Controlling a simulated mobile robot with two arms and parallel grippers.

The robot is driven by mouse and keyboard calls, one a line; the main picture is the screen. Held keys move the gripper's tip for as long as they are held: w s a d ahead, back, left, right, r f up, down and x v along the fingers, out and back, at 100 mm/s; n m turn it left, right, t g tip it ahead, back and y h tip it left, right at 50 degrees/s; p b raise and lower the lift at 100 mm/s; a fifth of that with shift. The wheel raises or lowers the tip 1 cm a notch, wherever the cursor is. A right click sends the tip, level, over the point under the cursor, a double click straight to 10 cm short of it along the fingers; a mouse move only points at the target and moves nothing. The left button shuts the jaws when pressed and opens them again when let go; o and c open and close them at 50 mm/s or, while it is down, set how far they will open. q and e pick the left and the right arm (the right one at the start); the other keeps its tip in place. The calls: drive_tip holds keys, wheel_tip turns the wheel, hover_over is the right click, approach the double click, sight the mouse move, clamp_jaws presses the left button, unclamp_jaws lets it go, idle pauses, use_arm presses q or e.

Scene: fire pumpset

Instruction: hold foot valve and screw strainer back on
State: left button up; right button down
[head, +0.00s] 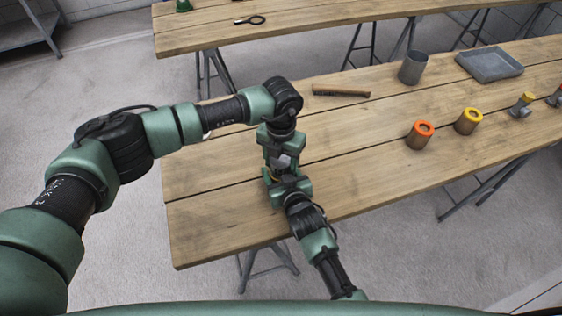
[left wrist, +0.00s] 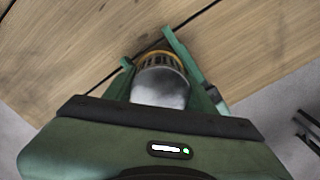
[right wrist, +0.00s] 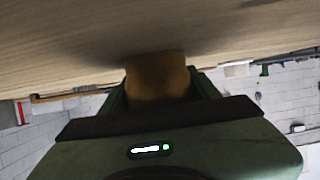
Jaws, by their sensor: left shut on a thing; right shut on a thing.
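My left gripper (head: 279,163) points down over the near left part of the front table and is shut on the grey metal foot valve (left wrist: 160,87). In the left wrist view a brass-yellow slotted strainer (left wrist: 160,58) sits at the valve's far end, in line with it; whether its thread is engaged cannot be seen. My right gripper (head: 284,187) reaches in from the front, just below the left one, and is shut on a shaded brownish piece (right wrist: 157,75), apparently the strainer. In the head view the grippers hide nearly all of both parts.
On the front table (head: 225,220) lie a brush (head: 341,91), a grey cup (head: 412,70) and a grey tray (head: 490,66). An orange-rimmed cylinder (head: 419,138), a yellow-rimmed one (head: 467,123) and a small yellow-topped fitting (head: 521,106) stand at right. The table's left end is clear.

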use_arm(q)
drive_tip(key=o, duration=1.5)
drive_tip(key=shift+o, duration=0.2)
drive_tip(key=shift+r, duration=2.25)
drive_tip(key=shift+c, duration=0.5)
